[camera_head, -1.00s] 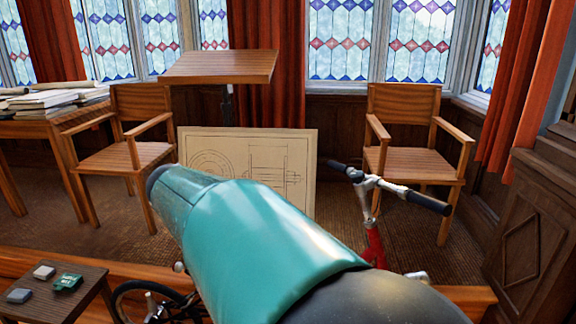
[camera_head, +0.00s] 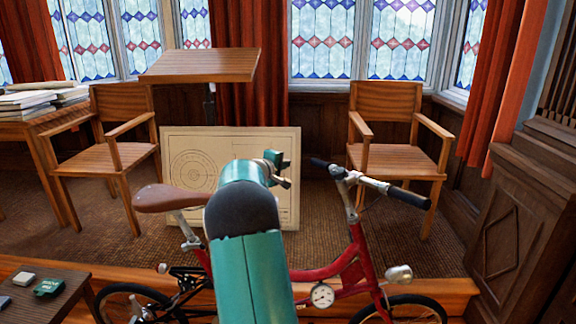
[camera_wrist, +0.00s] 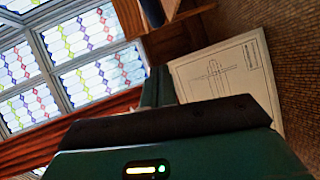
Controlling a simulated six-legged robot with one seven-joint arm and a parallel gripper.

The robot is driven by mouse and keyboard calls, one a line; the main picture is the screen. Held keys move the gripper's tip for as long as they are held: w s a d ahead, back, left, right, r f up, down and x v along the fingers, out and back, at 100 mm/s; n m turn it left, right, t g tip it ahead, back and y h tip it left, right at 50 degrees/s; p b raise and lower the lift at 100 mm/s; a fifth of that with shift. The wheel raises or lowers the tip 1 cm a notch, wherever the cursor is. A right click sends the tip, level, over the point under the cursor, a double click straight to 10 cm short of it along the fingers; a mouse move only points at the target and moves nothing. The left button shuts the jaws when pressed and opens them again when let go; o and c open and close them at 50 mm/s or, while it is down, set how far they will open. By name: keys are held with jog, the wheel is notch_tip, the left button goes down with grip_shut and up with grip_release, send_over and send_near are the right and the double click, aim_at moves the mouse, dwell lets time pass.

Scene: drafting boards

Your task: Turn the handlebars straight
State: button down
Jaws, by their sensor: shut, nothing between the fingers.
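A red bicycle (camera_head: 365,255) stands side-on in the head view, with its brown saddle (camera_head: 172,198) left and its front wheel (camera_head: 405,312) right. Its handlebars (camera_head: 375,184) have black grips. They run slantwise, from a far left grip (camera_head: 320,163) to a nearer right grip (camera_head: 408,197), not square across the frame. My gripper (camera_head: 284,174) is shut and empty, left of the left grip and apart from it in the picture. My teal arm hides the middle of the bicycle. In the wrist view, no handlebar shows.
A drawing board (camera_head: 187,150) with a technical drawing leans behind my arm. Two wooden chairs, left (camera_head: 105,150) and right (camera_head: 395,150), stand behind the bicycle. A low dark table (camera_head: 45,308) with small boxes is at front left. A wooden cabinet (camera_head: 510,220) is at right.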

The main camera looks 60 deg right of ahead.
jog(key=s+d+f, duration=0.2)
jog(key=s+d, duration=0.1)
jog(key=d, duration=0.7)
jog(key=shift+f, duration=0.3)
jog(key=shift+d, duration=0.1)
jog(key=s+d+r+m+g, duration=0.3)
jog(key=s+d, duration=0.4)
jog(key=s, duration=0.1)
jog(key=shift+r+g, duration=0.35)
jog(key=shift+g, duration=0.05)
jog(key=shift+s, duration=0.1)
